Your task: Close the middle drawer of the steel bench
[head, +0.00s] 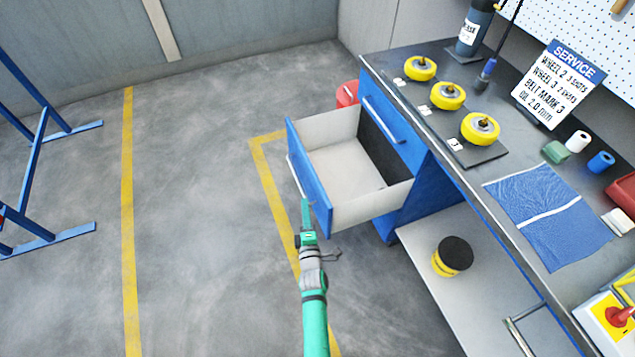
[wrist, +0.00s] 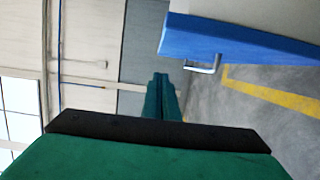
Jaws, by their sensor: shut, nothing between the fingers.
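The middle drawer (head: 350,165) of the steel bench (head: 440,190) is pulled far out, and its pale inside looks empty. Its blue front (head: 308,178) faces left, with a light bar handle on the outer face. My gripper (head: 306,204) is shut and empty, at the near end of the drawer front in the head view. Whether it touches the front cannot be told. In the wrist view the shut green fingers (wrist: 160,98) point ahead, with the blue drawer front (wrist: 235,40) and its handle (wrist: 203,68) to the upper right, apart from the fingertips in the picture.
Another blue drawer (head: 392,105) above it is shut. Yellow wheels (head: 448,96), a service sign (head: 558,80) and a blue cloth (head: 548,215) are on the bench top. A yellow-black tin (head: 452,256) stands on the lower shelf. The floor to the left is clear up to a blue frame (head: 40,170).

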